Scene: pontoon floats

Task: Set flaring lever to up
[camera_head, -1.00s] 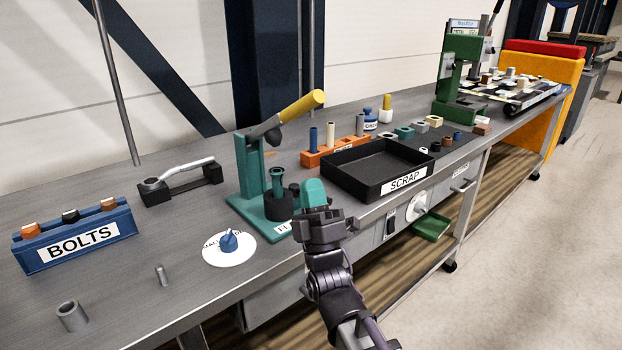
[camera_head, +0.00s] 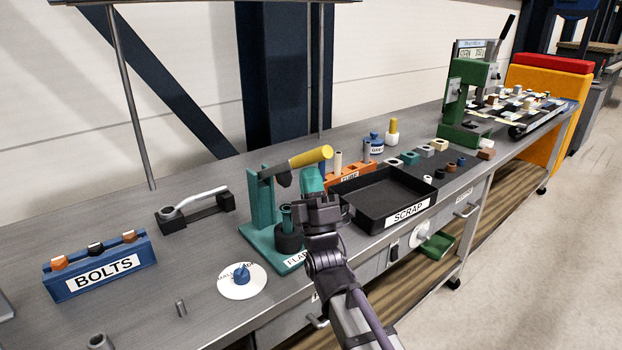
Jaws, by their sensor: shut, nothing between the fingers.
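The flaring tool (camera_head: 262,215) is a teal press on the bench with a label partly reading "FLAR". Its flaring lever (camera_head: 282,165) has a grey arm and a yellow grip (camera_head: 313,156) that slopes up to the right at a shallow angle. My gripper (camera_head: 312,178) has teal fingertips, which look shut with nothing held. The fingertips appear just below the yellow grip in the picture; I cannot tell whether they touch it. My gripper and wrist hide part of the press's right side.
A black SCRAP tray (camera_head: 352,212) and an orange tube rack (camera_head: 350,173) stand right of the press. A white dial with a blue knob (camera_head: 241,272) lies in front. A blue BOLTS box (camera_head: 140,252) and a lever tool (camera_head: 196,207) stand left.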

